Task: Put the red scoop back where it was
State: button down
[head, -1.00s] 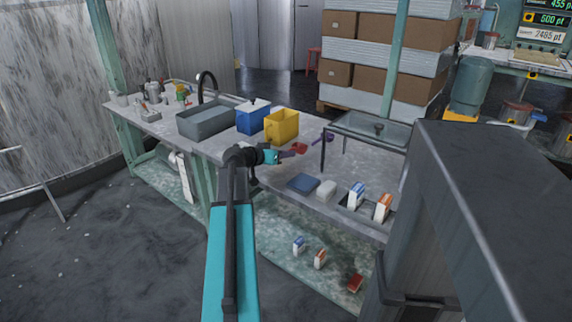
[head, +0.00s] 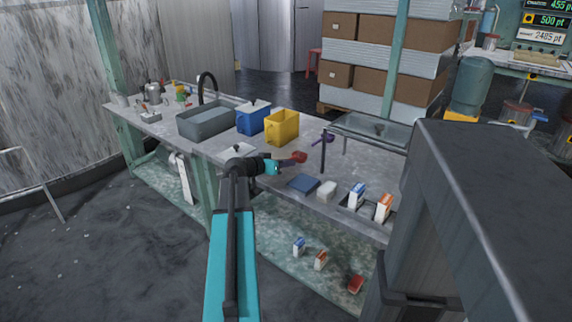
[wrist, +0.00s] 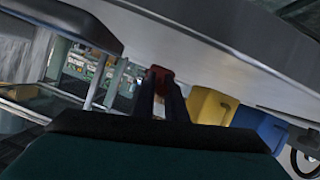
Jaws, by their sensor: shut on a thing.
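The red scoop (head: 300,157) is at the tip of my gripper (head: 286,163) in the head view, over the worktable and in front of the yellow bin (head: 282,128). My gripper is shut on it. In the wrist view the scoop's red end (wrist: 160,73) shows between and beyond the fingertips (wrist: 163,88); the fingers hide its handle. I cannot tell whether the scoop touches the tabletop. The yellow bin also shows in the wrist view (wrist: 211,104), to the right of the fingers.
A blue bin (head: 253,118) and a grey sink (head: 206,121) stand left of the yellow bin. A purple scoop (head: 326,138) is by the glass-topped stand (head: 368,130). A blue pad (head: 303,183), a white block (head: 327,191) and cartons (head: 357,194) lie along the front.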

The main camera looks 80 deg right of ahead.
jog(key=shift+f, duration=0.1)
jog(key=c, duration=1.8)
grip_release()
jog(key=shift+r, duration=0.2)
jog(key=p+v, duration=0.1)
jog(key=v, duration=1.1)
jog(key=shift+f, duration=0.1)
